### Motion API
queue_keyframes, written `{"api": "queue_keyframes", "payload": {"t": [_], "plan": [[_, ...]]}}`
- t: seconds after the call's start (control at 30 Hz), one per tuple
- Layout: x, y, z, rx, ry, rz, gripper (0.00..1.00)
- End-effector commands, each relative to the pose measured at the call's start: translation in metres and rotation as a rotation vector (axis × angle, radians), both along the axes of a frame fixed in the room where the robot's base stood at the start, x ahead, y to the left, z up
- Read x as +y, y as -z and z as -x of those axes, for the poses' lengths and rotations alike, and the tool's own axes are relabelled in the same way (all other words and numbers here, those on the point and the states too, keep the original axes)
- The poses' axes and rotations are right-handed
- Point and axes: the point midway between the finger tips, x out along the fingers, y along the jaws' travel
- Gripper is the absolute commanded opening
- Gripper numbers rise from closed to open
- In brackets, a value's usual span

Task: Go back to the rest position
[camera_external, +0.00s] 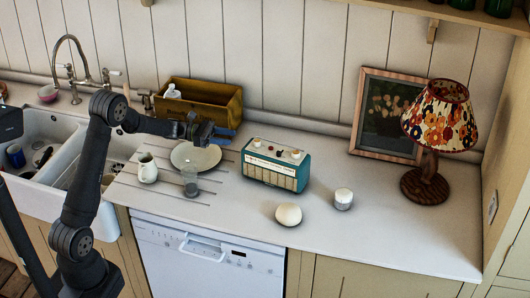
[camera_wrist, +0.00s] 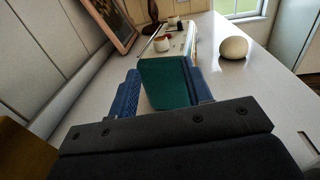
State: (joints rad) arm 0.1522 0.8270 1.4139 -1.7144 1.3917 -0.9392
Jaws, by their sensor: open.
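My gripper (camera_external: 224,133) is open, with blue fingers, and is held level above the counter. It is just left of the teal radio (camera_external: 274,168) with a cream front, which stands on the counter. In the wrist view the radio's teal end (camera_wrist: 164,84) shows between the open fingers (camera_wrist: 162,92). I see nothing gripped. The exact gap between fingers and radio is hard to tell.
A wooden box (camera_external: 200,103) stands behind the gripper. Below are a plate (camera_external: 196,156), a glass (camera_external: 189,182) and a white jug (camera_external: 147,168). A round pale object (camera_external: 288,214), a white jar (camera_external: 343,199) and a lamp (camera_external: 433,135) stand to the right.

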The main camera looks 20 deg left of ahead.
Motion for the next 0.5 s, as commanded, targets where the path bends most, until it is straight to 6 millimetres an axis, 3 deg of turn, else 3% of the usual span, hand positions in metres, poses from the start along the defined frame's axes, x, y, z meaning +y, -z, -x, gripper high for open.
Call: {"api": "queue_keyframes", "payload": {"t": [0.33, 0.37, 0.5], "plan": [[0.072, 0.0, 0.005, 0.0, -0.003, 0.0, 0.45], [0.074, 0.0, 0.005, 0.0, 0.002, 0.001, 0.45], [0.054, -0.001, -0.007, -0.003, 0.07, 0.008, 0.45]]}}
